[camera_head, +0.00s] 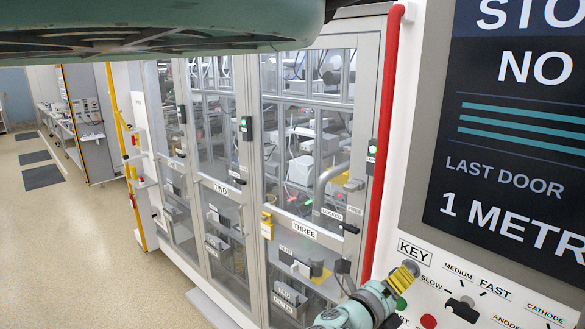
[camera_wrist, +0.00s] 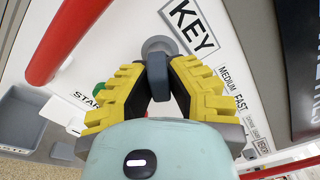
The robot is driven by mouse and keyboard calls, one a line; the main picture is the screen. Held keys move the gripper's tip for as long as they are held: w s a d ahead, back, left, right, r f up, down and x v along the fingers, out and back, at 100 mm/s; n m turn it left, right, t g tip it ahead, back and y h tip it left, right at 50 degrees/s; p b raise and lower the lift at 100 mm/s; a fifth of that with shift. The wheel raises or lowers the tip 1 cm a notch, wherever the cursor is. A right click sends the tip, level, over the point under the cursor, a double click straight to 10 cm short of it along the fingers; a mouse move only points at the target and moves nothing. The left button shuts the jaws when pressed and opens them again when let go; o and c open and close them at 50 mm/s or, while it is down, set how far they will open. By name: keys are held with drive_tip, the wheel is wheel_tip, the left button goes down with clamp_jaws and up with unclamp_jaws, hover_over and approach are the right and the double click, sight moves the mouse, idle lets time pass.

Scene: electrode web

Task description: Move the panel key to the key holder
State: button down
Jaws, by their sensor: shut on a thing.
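The panel key (camera_wrist: 157,76) is a small dark grey piece between my fingertips in the wrist view. My gripper (camera_wrist: 166,84), with yellow ridged fingers, is shut on it. The key is right at the round grey key switch (camera_wrist: 157,46) beside the KEY label (camera_wrist: 194,24); I cannot tell how deep it sits. In the head view my gripper (camera_head: 405,274) is at the control panel just below its KEY label (camera_head: 414,250), and the fingers hide the key. I cannot make out a key holder for certain in either view.
A red vertical pipe (camera_head: 381,145) runs left of the panel. Glass-doored cabinets (camera_head: 307,150) with handles stand further left. A dark display (camera_head: 515,130) is above the panel's knobs, including a black speed knob (camera_head: 462,308). Open floor (camera_head: 75,235) lies at the far left.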

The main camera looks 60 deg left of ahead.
drive_tip(key=shift+w, duration=0.1)
drive_tip(key=shift+n+p, duration=1.2)
drive_tip(key=shift+n, duration=1.8)
drive_tip(key=shift+s, duration=0.8)
drive_tip(key=shift+s+d, duration=0.2)
drive_tip(key=shift+s, duration=1.35)
drive_tip(key=s+f, duration=0.1)
drive_tip(key=s, duration=0.4)
wheel_tip(320, 180, down, 21)
drive_tip(key=d+b, duration=0.2)
drive_tip(key=b, duration=1.6)
drive_tip(key=shift+w+r, duration=0.2)
